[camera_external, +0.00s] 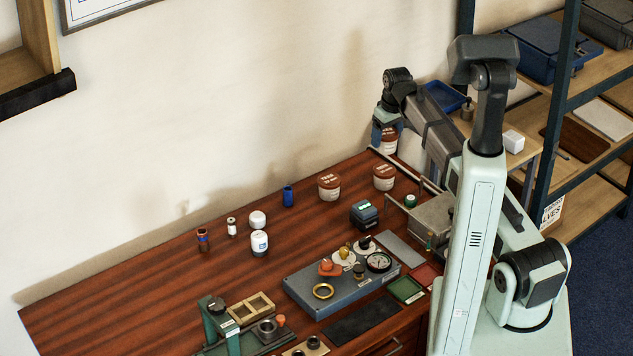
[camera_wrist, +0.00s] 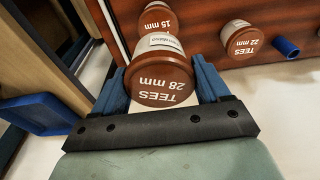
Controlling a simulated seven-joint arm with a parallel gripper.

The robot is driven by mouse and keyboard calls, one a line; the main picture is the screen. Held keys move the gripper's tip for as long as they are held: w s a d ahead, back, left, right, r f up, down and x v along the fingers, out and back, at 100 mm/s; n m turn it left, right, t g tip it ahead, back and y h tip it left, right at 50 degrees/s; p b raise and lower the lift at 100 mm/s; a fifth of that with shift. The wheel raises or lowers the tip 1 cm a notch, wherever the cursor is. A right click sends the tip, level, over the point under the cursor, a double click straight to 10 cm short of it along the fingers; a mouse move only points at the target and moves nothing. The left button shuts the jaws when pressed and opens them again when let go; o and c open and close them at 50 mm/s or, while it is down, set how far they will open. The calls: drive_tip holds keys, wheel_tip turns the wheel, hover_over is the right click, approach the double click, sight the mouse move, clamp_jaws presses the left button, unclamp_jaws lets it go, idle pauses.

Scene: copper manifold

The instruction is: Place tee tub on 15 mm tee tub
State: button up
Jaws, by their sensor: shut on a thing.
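My gripper (camera_external: 386,128) is shut on a tub with a brown lid marked "TEES 28 mm" (camera_wrist: 160,78), its blue fingers on either side of it in the wrist view. In the external view the held tub (camera_external: 389,146) is raised near the back wall, above and close to the 15 mm tee tub (camera_external: 384,179). The two tubs look apart.
The 22 mm tee tub (camera_external: 329,187) stands left of the 15 mm tub, with a blue cylinder (camera_external: 288,196) beside it. A dark teal box (camera_external: 364,214) is in front. A rail (camera_external: 408,170) runs along the bench's right edge. A blue bin (camera_wrist: 40,112) lies beyond it.

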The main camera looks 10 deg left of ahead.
sight(390, 134)
drive_tip(key=shift+f, duration=3.5)
drive_tip(key=shift+f, duration=0.15)
drive_tip(key=o, duration=1.4)
drive_tip(key=r, duration=0.4)
drive_tip(key=s+r, duration=0.1)
drive_tip(key=r, duration=0.3)
drive_tip(key=d+r, duration=0.1)
drive_tip(key=r, duration=0.3)
drive_tip(key=shift+s+d+r, duration=0.1)
drive_tip(key=shift+s, duration=0.05)
